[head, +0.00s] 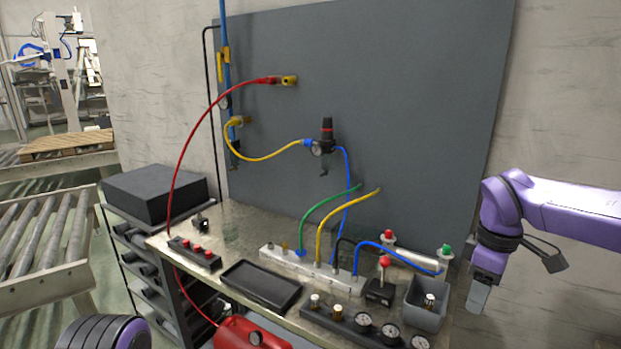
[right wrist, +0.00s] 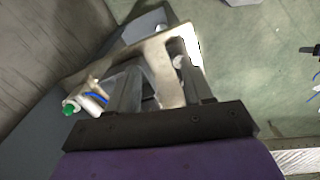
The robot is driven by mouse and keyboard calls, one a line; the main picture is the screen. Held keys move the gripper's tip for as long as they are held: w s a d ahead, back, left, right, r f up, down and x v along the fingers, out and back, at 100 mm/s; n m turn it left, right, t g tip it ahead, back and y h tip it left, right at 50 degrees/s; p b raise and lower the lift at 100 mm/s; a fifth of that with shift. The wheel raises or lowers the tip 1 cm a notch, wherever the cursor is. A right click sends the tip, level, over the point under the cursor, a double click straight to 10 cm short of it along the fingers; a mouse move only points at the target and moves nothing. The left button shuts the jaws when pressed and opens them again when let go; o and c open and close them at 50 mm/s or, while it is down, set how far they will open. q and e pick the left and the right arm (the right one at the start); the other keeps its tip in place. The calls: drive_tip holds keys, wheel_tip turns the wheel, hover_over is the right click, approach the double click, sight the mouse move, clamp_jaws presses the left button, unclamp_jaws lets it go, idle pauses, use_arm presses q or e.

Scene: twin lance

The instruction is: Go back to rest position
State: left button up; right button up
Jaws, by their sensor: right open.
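My right gripper (head: 477,296) hangs fingers down at the right of the head view, beside the right end of the workbench (head: 232,258). In the right wrist view its two fingers (right wrist: 160,88) stand apart with nothing held between them. The purple right arm comes in from the right edge. A purple and black part of my own body shows at the bottom left of the head view. My left gripper is not in view.
A grey bin (head: 427,312) stands close left of the right gripper. A black tray (head: 262,287), a white manifold (head: 310,270) with hoses and several gauges (head: 389,333) crowd the bench. A grey panel (head: 420,90) rises behind. A roller conveyor (head: 45,240) is at left.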

drive_tip(key=d+f+n+t+h, duration=0.3)
drive_tip(key=d+f+n+h, duration=0.35)
drive_tip(key=n, duration=1.25)
wheel_tip(320, 180, down, 12)
drive_tip(key=a+n+t+h, duration=0.1)
drive_tip(key=n+t+h, duration=0.25)
drive_tip(key=n, duration=1.35)
drive_tip(key=s+a+f+n+t+y+b, duration=0.1)
drive_tip(key=s+a+f+n+y, duration=0.35)
drive_tip(key=s+f+n, duration=0.55)
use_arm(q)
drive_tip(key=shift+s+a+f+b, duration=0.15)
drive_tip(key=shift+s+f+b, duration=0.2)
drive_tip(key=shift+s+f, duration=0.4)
use_arm(e)
drive_tip(key=s+a+f+n+g+y, duration=0.1)
drive_tip(key=s+f+n, duration=0.4)
drive_tip(key=s, duration=0.5)
drive_tip(key=s+a+f+n+g+y, duration=0.1)
drive_tip(key=s+f+n+g, duration=0.2)
drive_tip(key=s+f+n, duration=0.2)
drive_tip(key=s+f, duration=0.3)
drive_tip(key=s, duration=0.3)
drive_tip(key=shift+a+f, duration=0.2)
drive_tip(key=shift+a, duration=0.15)
